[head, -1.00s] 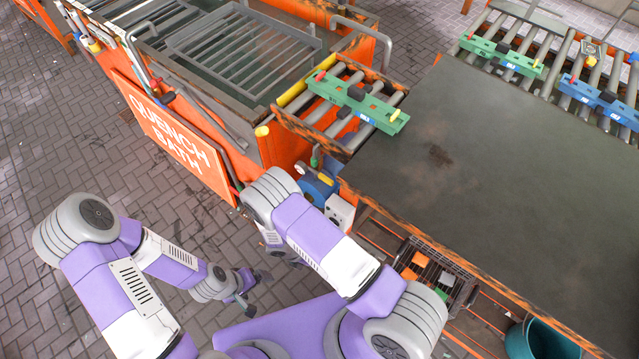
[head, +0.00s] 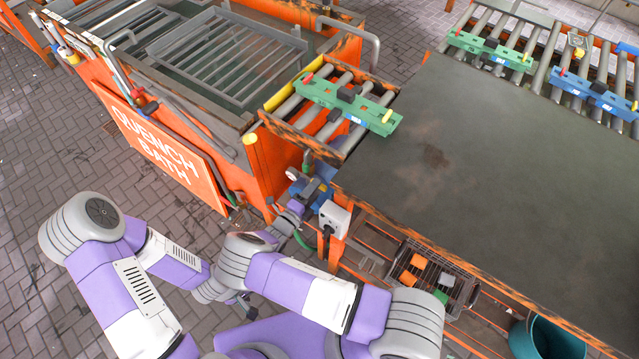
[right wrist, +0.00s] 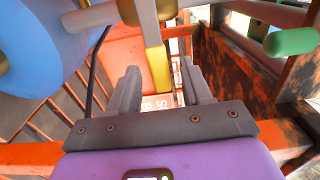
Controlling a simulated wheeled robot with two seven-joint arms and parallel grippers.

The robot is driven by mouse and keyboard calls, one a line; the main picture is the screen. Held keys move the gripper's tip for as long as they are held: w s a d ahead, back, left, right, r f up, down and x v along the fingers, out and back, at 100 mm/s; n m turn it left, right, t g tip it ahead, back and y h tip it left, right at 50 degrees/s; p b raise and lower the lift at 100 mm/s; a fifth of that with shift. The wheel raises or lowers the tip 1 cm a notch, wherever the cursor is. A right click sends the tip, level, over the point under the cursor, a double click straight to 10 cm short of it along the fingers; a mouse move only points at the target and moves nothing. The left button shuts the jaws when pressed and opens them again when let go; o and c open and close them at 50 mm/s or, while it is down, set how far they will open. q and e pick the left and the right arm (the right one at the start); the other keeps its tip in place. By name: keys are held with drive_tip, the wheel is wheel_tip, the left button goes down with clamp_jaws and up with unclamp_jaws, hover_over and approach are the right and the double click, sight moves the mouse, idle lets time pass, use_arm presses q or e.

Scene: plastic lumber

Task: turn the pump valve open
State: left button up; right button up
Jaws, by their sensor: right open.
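The blue pump (head: 318,190) stands beside the orange frame, between the quench bath and the bench, in the head view. My right gripper (head: 298,204) is right at it, partly covering it. In the right wrist view my right gripper (right wrist: 160,88) is open, its two dark fingers on either side of a yellow valve lever (right wrist: 158,68). The lever hangs from a pale metal pipe; whether a finger touches it I cannot tell. The pump's blue body (right wrist: 30,45) fills the upper left there.
A white switch box (head: 334,218) is close to the right of the pump. A green-gripped bar (right wrist: 290,40) is at the wrist view's right. The orange quench bath (head: 160,145), roller section (head: 345,140) and dark bench (head: 510,190) surround the spot. A wire basket (head: 435,275) sits below the bench.

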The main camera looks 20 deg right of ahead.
drive_tip(key=shift+w+d, duration=0.35)
drive_tip(key=shift+d, duration=0.15)
clamp_jaws()
